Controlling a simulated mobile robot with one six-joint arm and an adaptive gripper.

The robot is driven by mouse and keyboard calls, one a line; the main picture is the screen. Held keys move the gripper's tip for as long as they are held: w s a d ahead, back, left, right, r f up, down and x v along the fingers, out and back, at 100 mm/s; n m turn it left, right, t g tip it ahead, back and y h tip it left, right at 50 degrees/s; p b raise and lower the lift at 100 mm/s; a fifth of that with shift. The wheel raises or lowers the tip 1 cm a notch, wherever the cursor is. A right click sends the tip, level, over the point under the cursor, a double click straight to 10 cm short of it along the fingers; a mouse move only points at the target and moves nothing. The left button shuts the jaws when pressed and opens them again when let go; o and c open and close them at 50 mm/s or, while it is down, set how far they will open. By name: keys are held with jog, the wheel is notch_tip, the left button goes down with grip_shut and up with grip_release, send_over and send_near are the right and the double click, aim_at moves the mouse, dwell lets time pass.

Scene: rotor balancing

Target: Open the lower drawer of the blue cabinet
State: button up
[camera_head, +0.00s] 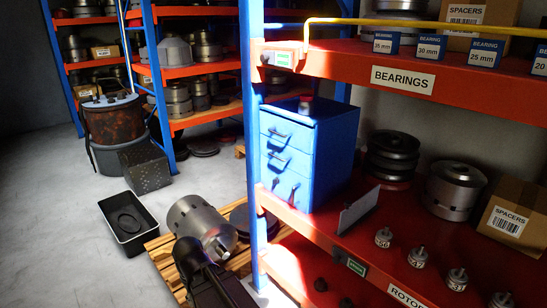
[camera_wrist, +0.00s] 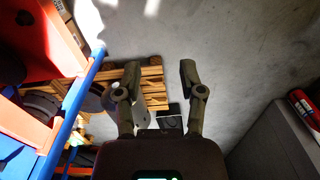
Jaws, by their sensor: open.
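The blue cabinet (camera_head: 336,132) stands on the red shelf behind the blue post in the head view. Its front faces left and carries drawers with handles, and all look shut. The upper drawer handle (camera_head: 280,133) and the one beneath it (camera_head: 278,158) show clearly. The lower drawer (camera_head: 284,188) is in bright light and shadow, and the post partly covers the front. My gripper (camera_wrist: 160,68) is open and empty in the wrist view, above the floor and pallet, apart from the cabinet. I cannot make out its fingers in the head view.
The blue post (camera_head: 251,130) and a leaning dark plate (camera_head: 358,209) are close to the cabinet. A wooden pallet (camera_head: 166,268) with a metal rotor (camera_head: 196,222) lies on the floor below. A black tray (camera_head: 128,222) stands left of it. Grey floor farther left is free.

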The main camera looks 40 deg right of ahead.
jog(key=shift+w, duration=0.15)
jog(key=w+d+m+t+y+b, duration=0.1)
jog(key=w+d+m+t, duration=0.15)
jog(key=w, duration=0.45)
jog(key=w+d+m+t+y+b, duration=0.1)
jog(key=w+d+m+t, duration=0.1)
jog(key=w+t, duration=0.3)
jog(key=w+d+r+m+t+h+b, duration=0.2)
jog(key=w+d+r+m+t, duration=0.35)
jog(key=w+d, duration=0.5)
jog(key=d+r+m+h+b, duration=0.1)
jog(key=d+r+m+h, duration=0.2)
jog(key=d, duration=0.6)
jog(key=s+d+r+m+t+h+b, duration=0.1)
jog(key=d+r+m+h, duration=0.2)
jog(key=d, duration=0.6)
jog(key=s+d+r+m+t+h, duration=0.1)
jog(key=d+r+m+h, duration=0.2)
jog(key=d+m+h, duration=0.3)
jog(key=d+m, duration=0.2)
jog(key=d, duration=0.1)
jog(key=shift+d+h+b, duration=0.3)
jog(key=shift+d+b, duration=0.05)
jog(key=shift+b, duration=0.05)
jog(key=p+x, duration=0.2)
jog(key=x, duration=1.1)
jog(key=shift+w+d, duration=0.2)
jog(key=shift+w, duration=0.1)
